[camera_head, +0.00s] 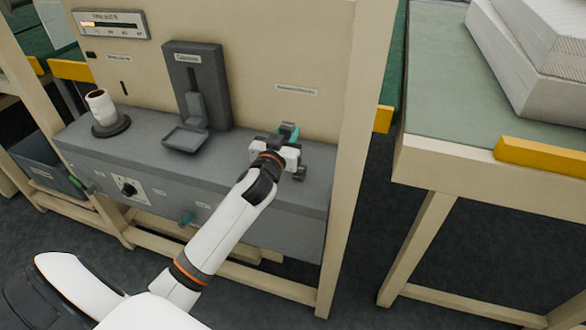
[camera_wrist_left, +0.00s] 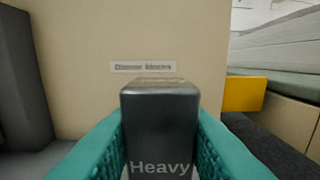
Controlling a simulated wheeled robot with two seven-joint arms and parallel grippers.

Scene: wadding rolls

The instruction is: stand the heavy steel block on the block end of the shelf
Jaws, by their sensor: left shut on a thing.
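The heavy steel block (camera_wrist_left: 160,125) is dark grey and upright in the left wrist view, with "Heavy" in pale letters on its near face. The teal fingers of my left gripper (camera_wrist_left: 160,150) are shut on its two sides. In the head view my left gripper (camera_head: 288,150) is over the right end of the grey shelf (camera_head: 228,158), in front of the beige panel. There the gripper largely hides the block, and I cannot tell whether its base touches the shelf. My right gripper is not in view.
A label (camera_wrist_left: 143,67), apparently "Dancer blocks", is on the panel behind the block. A dark upright fixture (camera_head: 197,85) and a white roll on a round base (camera_head: 102,110) stand further left. A beige post (camera_head: 352,150) bounds the shelf's right end; a green-topped table (camera_head: 440,95) is beyond.

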